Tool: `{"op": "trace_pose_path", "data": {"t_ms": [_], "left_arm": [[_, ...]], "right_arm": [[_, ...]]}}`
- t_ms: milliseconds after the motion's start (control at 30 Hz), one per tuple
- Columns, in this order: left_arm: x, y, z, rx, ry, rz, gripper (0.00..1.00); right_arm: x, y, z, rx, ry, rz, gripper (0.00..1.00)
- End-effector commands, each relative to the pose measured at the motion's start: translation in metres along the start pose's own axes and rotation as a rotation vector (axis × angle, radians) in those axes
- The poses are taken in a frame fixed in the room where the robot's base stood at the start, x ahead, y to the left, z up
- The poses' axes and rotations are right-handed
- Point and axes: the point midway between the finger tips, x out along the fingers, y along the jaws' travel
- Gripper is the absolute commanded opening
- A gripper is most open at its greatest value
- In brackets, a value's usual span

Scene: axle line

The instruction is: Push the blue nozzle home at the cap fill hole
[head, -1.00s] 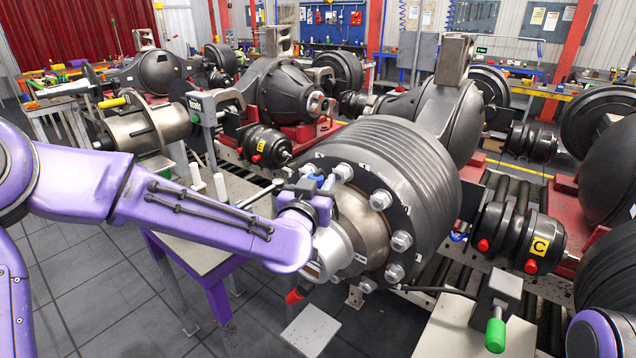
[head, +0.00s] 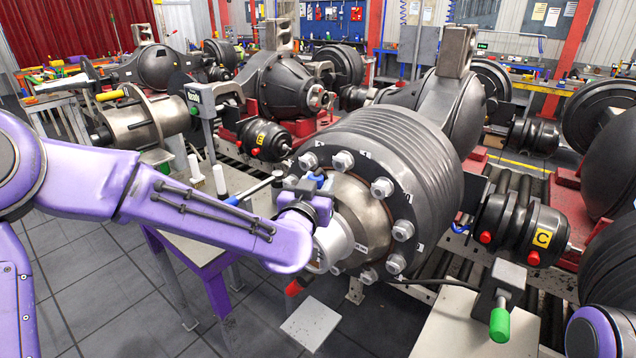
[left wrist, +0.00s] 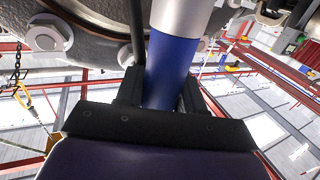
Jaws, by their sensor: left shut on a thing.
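My left gripper (head: 308,190) is at the front of the large wheel hub, beside its metal cap (head: 368,212). It is shut on the blue nozzle (left wrist: 172,72). In the left wrist view the blue body stands between the dark fingers (left wrist: 158,98), with a silver section (left wrist: 183,15) reaching up past the frame's edge. In the head view only a bit of blue (head: 317,180) shows at the gripper. The fill hole is hidden, so I cannot tell how deep the nozzle sits. My right gripper is out of view.
Bolts (head: 403,230) ring the cap. A purple-framed table (head: 215,262) stands below my left arm, with white posts (head: 219,180). A black canister marked C (head: 520,228) lies right of the hub. A green-handled clamp (head: 500,322) is at lower right.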

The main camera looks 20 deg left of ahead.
Motion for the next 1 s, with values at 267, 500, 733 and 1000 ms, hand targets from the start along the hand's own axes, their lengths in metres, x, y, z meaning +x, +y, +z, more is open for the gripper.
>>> {"op": "trace_pose_path", "data": {"t_ms": [267, 500, 733, 1000], "left_arm": [[0.000, 0.000, 0.003, 0.000, 0.000, 0.000, 0.67], [-0.001, 0.000, 0.003, 0.000, -0.001, 0.000, 0.67], [-0.040, 0.001, 0.005, 0.001, 0.003, 0.003, 0.67], [-0.095, 0.000, 0.002, -0.003, -0.001, 0.001, 0.67]], "right_arm": [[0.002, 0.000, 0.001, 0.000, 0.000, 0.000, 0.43], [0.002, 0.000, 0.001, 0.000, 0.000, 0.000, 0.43], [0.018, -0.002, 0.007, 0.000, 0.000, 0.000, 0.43], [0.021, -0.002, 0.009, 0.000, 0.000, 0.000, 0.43]]}}
